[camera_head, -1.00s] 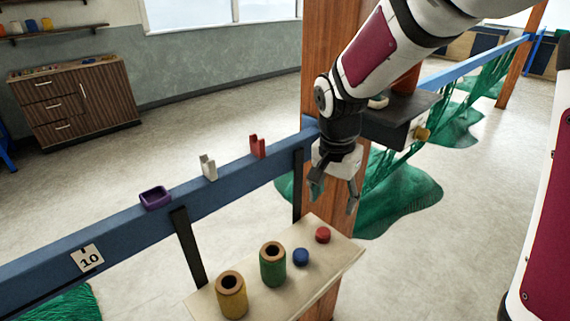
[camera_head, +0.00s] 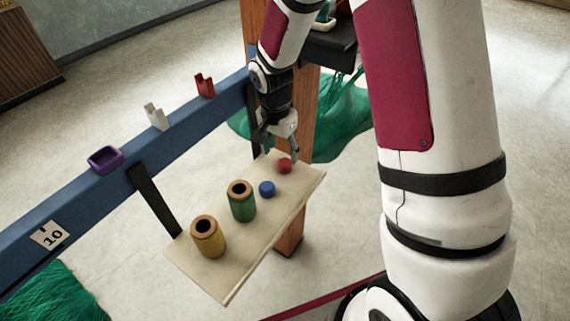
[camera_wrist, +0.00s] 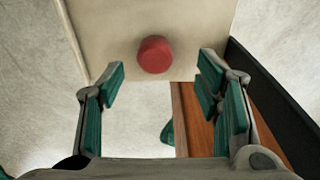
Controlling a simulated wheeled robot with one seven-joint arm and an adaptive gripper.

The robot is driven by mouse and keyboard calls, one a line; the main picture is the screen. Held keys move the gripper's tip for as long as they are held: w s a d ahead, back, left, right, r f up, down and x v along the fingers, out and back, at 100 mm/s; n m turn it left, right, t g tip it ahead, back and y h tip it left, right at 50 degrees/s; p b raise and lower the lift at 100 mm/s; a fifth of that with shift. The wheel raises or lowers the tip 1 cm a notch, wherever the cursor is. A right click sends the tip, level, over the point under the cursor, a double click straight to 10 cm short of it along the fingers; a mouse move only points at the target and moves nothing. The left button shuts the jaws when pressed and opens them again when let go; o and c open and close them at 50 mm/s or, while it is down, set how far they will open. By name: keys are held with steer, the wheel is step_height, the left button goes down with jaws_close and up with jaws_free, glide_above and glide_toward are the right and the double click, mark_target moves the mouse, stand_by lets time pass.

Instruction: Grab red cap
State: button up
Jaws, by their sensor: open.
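The red cap (camera_head: 285,166) is a small round piece near the far right end of a pale wooden shelf (camera_head: 225,284). In the wrist view the red cap (camera_wrist: 155,55) lies ahead of the fingertips, roughly midway between them. My gripper (camera_head: 280,150) is open and empty, just above and beside the red cap in the head view. Its two fingers, with green pads, also show in the wrist view (camera_wrist: 162,75). The fingers do not appear to touch the cap.
A blue cap (camera_head: 267,189), a green spool (camera_head: 241,202) and a yellow spool (camera_head: 208,238) stand on the same shelf. A blue beam (camera_head: 75,200) with a purple tray (camera_head: 105,159) and small holders runs behind it. A wooden post (camera_wrist: 196,120) stands close to my gripper.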

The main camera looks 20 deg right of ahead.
mark_target(284, 162)
steer(key=f, duration=0.2)
steer(key=f+p, duration=0.1)
steer(key=f, duration=0.1)
steer(key=shift+s+d, duration=0.15)
steer(key=shift+d, duration=0.25)
steer(key=shift+f, duration=0.5)
steer(key=c, duration=1.1)
